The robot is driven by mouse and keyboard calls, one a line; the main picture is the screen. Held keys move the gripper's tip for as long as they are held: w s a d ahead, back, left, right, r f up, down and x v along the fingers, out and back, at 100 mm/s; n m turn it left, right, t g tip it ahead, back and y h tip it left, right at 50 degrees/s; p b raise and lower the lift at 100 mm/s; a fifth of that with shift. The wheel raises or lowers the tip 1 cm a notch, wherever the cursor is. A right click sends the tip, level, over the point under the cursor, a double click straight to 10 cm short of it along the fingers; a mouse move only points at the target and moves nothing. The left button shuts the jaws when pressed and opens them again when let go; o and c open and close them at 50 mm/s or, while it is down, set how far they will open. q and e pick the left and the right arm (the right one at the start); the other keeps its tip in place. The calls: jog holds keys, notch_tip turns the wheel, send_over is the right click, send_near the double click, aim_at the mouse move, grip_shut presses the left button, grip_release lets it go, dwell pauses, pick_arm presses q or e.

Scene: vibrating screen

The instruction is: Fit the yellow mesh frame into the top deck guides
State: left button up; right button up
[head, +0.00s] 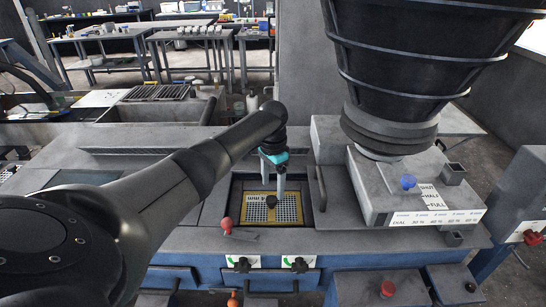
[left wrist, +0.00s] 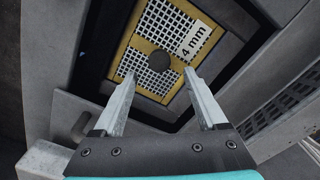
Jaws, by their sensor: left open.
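The yellow mesh frame (head: 257,214) lies in the recessed square opening of the machine's deck, with a white grid, a dark round knob (head: 271,202) and a "4 mm" label. In the left wrist view, the frame (left wrist: 134,62) sits inside the dark opening, its knob (left wrist: 158,61) just beyond the gap between my fingertips. My left gripper (head: 275,190) points down over the frame; its parted fingers also show in the left wrist view (left wrist: 160,78). Nothing is held. I cannot tell whether the frame is fully seated in the guides. My right gripper is not in view.
A large black hopper (head: 425,50) hangs over a grey box (head: 400,185) right of the opening. A red-knobbed lever (head: 226,224) stands at the opening's front left. A dark handle (head: 320,188) stands along its right side. Work tables (head: 100,35) are at the back.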

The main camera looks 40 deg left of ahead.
aim_at(273, 199)
pick_arm(q)
notch_tip(273, 199, up, 10)
jog(key=shift+f+p, duration=0.2)
jog(key=shift+p, duration=0.2)
jog(key=shift+d+f, duration=0.1)
